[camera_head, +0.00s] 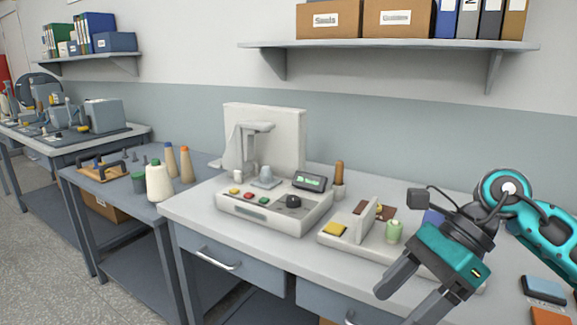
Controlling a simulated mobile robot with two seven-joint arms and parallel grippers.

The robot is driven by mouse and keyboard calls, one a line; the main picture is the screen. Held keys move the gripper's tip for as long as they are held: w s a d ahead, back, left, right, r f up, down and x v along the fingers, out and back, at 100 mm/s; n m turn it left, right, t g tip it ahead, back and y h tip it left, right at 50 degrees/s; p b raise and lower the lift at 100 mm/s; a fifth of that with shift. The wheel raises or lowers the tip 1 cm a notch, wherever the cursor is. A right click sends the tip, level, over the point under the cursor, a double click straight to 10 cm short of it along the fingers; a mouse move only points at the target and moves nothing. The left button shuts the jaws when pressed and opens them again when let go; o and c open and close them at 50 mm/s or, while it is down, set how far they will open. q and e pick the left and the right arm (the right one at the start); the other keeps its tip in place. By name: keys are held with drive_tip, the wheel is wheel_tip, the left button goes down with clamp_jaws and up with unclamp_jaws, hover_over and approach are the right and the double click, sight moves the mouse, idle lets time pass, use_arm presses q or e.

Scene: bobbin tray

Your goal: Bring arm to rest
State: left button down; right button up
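My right arm comes in from the right edge of the head view. Its gripper (412,296) points down and to the left, in front of the right part of the white table. The two dark fingers are apart and I see nothing between them. My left gripper is not in the picture.
A white machine (270,205) with buttons and a small display stands mid-table. A wall shelf (390,45) hangs above.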

drive_tip(key=s+a+r+m+t+y, duration=0.2)
drive_tip(key=a+m+y, duration=0.7)
drive_tip(key=a+y, duration=0.2)
drive_tip(key=w+d+f+m+t+h, duration=0.2)
drive_tip(key=d+f+m+t+h, duration=0.15)
drive_tip(key=m+t, duration=0.45)
drive_tip(key=w+d+f+m+t+h, duration=0.1)
drive_tip(key=d+f+m+t+h, duration=0.25)
drive_tip(key=m, duration=0.95)
drive_tip(key=w+d+f+m+t+h, duration=0.1)
drive_tip(key=w+f+m+t+h, duration=0.15)
drive_tip(key=f+m+t, duration=0.55)
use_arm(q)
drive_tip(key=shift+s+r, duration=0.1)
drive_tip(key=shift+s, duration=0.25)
use_arm(e)
drive_tip(key=s+d+f+m+g+h, duration=0.2)
drive_tip(key=s+f+m+g+h, duration=0.2)
drive_tip(key=s+f+m, duration=0.2)
drive_tip(key=s+d+f+m+g+h, duration=0.3)
drive_tip(key=s+f+m, duration=0.4)
drive_tip(key=f, duration=0.4)
drive_tip(key=shift+s+f+m+g+h, duration=0.25)
drive_tip(key=shift+s+m+g+h, duration=0.1)
drive_tip(key=shift+m+g, duration=0.4)
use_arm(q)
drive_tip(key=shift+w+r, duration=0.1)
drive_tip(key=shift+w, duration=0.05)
use_arm(e)
drive_tip(key=shift+w, duration=0.1)
